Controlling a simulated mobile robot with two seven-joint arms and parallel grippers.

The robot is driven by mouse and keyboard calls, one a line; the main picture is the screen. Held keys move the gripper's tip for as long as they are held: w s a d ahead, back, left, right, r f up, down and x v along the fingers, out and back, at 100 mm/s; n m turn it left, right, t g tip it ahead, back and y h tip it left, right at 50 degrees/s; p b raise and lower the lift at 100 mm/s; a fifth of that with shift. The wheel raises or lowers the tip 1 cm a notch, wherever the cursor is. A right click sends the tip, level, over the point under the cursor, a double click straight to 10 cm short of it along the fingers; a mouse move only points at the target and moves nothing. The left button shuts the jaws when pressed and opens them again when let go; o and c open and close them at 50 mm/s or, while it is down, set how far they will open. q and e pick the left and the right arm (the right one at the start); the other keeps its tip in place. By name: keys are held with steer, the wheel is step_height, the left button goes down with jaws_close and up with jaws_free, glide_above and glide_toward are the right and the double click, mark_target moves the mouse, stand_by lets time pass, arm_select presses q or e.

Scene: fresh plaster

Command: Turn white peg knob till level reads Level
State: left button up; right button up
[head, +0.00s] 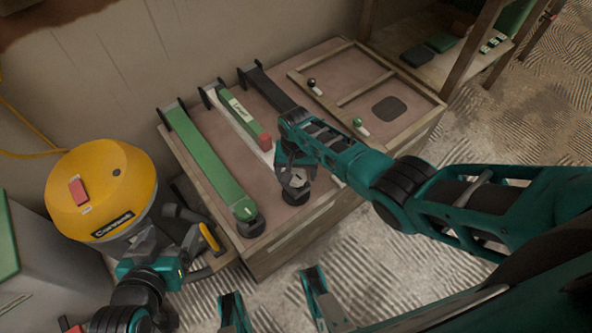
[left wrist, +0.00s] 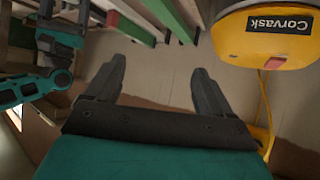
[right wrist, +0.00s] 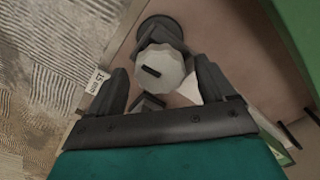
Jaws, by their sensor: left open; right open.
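The white knob (right wrist: 160,72) is faceted, with a dark bar mark on its face. It lies between the fingers of my right gripper (head: 294,180), which is open around it; I cannot tell if either finger touches. A dark round base (right wrist: 160,28) shows beyond the knob. A green level bar (head: 237,102) with a pale label and a red end (head: 265,142) lies on the bench left of my right arm; the label's word is too small to read surely. My left gripper (head: 190,228) is open and empty beside the yellow vacuum; it also shows in the left wrist view (left wrist: 158,75).
The yellow vacuum (head: 100,185) stands left of the bench. A long green bar (head: 205,155) and a dark bar (head: 270,88) lie on the bench (head: 320,205). A framed panel (head: 350,85) with small knobs is at its right. A wooden shelf (head: 455,65) stands beyond.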

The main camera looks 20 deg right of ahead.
arm_select(q)
steer(key=r+p, duration=0.1)
steer(key=p, duration=0.1)
steer(key=r+p, duration=0.2)
steer(key=s+a+r+p, duration=0.1)
steer(key=r+p, duration=0.1)
steer(key=shift+r+p, duration=0.15)
steer(key=shift+p, duration=0.15)
arm_select(e)
step_height(320, 180, up, 13)
steer(key=shift+f, duration=0.2)
arm_select(q)
steer(key=shift+w+r, duration=0.1)
steer(key=shift+w, duration=0.1)
